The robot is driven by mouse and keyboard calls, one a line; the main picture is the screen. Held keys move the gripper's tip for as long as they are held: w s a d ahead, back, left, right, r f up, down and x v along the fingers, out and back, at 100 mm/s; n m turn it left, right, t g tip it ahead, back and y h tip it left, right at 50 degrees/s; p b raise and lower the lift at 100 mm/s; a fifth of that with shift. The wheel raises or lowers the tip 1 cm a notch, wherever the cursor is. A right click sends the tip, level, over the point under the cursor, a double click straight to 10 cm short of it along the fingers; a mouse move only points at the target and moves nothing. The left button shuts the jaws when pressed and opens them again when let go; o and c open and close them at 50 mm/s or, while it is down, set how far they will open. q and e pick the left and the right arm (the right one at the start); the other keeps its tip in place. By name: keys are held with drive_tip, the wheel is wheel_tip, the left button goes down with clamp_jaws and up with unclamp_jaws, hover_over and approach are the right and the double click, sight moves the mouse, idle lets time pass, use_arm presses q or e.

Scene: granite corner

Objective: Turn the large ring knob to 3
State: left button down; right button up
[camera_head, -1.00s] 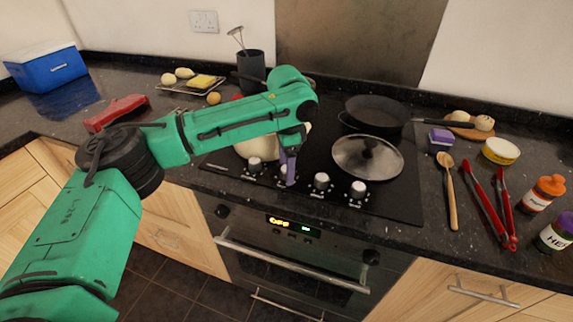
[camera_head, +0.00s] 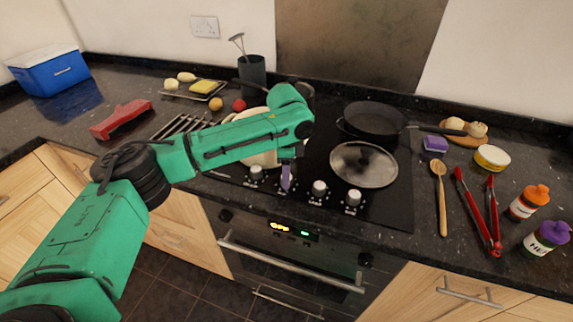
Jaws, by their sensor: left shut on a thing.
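A row of silver knobs lines the front of the black hob. The far-left knob (camera_head: 256,173), a right-hand knob (camera_head: 319,188) and the far-right knob (camera_head: 353,198) show clearly. My left gripper (camera_head: 286,180) points down at the knob second from the left and is shut on it. That knob is mostly hidden by the fingers, and its setting cannot be read. I cannot tell from the markings which knob belongs to the large ring. My right gripper is not in view.
A lidded pan (camera_head: 364,165) and a dark frying pan (camera_head: 374,120) stand on the hob behind the knobs. A pale pot (camera_head: 258,158) is partly behind my forearm. The oven handle (camera_head: 290,264) runs below. A wooden spoon (camera_head: 440,200) and red tongs (camera_head: 476,210) lie right.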

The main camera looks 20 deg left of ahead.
use_arm(q)
drive_tip(key=m+p, duration=0.4)
drive_tip(key=p, duration=0.1)
drive_tip(key=shift+w+r+m, duration=0.1)
drive_tip(key=shift+r+m, duration=0.2)
drive_tip(key=shift+r, duration=0.05)
drive_tip(key=m+p, duration=0.1)
drive_tip(key=m, duration=0.1)
drive_tip(key=shift+m+p, duration=0.3)
drive_tip(key=shift+p, duration=0.1)
drive_tip(key=m+p, duration=0.1)
drive_tip(key=m, duration=0.1)
drive_tip(key=shift+f+m+h, duration=0.1)
drive_tip(key=shift+m+h, duration=0.2)
drive_tip(key=shift+m, duration=0.1)
drive_tip(key=m+p, duration=0.1)
drive_tip(key=m, duration=0.3)
drive_tip(key=shift+w+m, duration=0.15)
drive_tip(key=shift+m, duration=0.15)
drive_tip(key=m, duration=0.6)
